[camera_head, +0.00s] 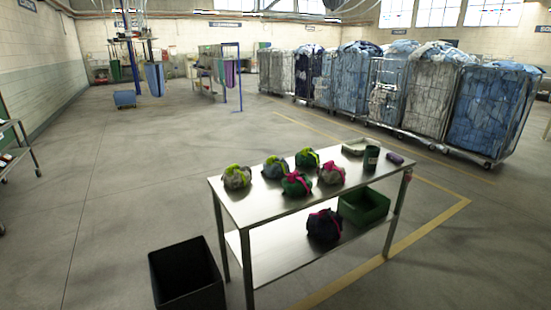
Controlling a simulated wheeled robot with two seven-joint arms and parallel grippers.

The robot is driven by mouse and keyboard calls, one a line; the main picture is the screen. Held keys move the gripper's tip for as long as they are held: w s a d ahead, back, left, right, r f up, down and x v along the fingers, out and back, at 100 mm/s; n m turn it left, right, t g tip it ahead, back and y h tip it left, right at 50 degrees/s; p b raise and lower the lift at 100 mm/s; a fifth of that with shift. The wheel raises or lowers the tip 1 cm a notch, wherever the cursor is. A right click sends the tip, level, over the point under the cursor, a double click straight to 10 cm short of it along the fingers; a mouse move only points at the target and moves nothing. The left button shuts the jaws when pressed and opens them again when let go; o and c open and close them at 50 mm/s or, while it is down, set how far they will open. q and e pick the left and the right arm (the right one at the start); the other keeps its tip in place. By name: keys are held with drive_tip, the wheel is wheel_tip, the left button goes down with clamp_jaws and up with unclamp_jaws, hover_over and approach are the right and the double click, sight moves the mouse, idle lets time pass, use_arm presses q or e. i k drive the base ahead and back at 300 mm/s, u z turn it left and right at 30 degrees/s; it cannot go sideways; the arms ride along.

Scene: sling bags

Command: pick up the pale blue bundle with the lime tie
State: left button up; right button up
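A pale blue-grey bundle with a lime tie (273,170) sits on the steel table (255,203), toward the left of the back row. To its left is a pale grey bundle with a lime tie (235,181). To its right is a dark green bundle with a lime tie (305,161). In front are a green bundle with a pink tie (294,189) and a grey bundle with a pink tie (330,178). Neither of my grippers shows in the head view.
A tray (354,147), a dark green cup (371,158) and a purple item (394,158) stand at the table's right. The lower shelf holds a navy bundle (322,230) and green crate (363,212). A black bin (186,277) stands left. Open floor lies behind the table.

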sight(274, 167)
drive_tip(key=z, duration=0.35)
drive_tip(key=i, duration=0.95)
drive_tip(key=z, duration=1)
drive_tip(key=i, duration=0.8)
drive_tip(key=u, duration=0.75)
drive_tip(key=i, duration=0.65)
drive_tip(key=u, duration=0.7)
